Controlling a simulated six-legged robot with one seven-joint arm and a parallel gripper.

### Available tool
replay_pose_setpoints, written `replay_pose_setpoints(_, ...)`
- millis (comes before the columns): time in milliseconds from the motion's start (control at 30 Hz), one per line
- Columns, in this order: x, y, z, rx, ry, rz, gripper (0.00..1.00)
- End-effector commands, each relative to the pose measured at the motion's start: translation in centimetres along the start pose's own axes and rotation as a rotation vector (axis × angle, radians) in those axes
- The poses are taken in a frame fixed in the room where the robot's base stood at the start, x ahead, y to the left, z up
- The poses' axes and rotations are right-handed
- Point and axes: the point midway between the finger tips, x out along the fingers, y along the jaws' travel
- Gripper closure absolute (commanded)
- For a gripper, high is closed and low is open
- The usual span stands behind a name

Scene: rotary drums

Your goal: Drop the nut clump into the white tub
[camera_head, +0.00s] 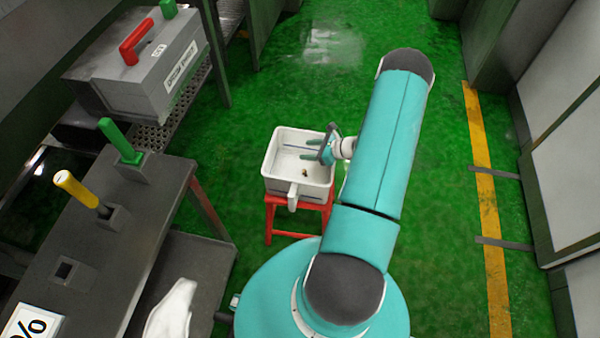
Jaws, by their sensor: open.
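The white tub (276,187) is an open rectangular container on a red stool, left of my arm. A small dark brownish clump (306,174), which looks like the nut clump, lies on the floor of the tub toward its right side. My gripper (325,152) is at the tub's right rim, with its fingers over the tub's far right part. It is open, and I see nothing between its fingers. The clump lies apart from the fingers, nearer to me. The fingers are small in this view, so fine detail is hard to tell.
The red stool (270,221) stands on the green floor (320,50). At left, a dark bench (120,235) holds a green handle (120,140) and a yellow handle (77,189). A grey case (130,75) with a red handle stands behind. Floor right of my arm is clear up to a yellow line (485,200).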

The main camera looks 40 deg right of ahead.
Motion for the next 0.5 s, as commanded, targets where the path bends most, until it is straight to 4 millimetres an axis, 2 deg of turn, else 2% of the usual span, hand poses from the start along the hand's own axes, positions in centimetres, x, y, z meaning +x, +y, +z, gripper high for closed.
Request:
replay_pose_setpoints(167, -1.6, -0.1, 0.0, 0.000, 0.001, -0.002, 0.49)
replay_pose_setpoints(500, -8.7, -0.1, 0.0, 0.001, 0.001, -0.004, 0.49)
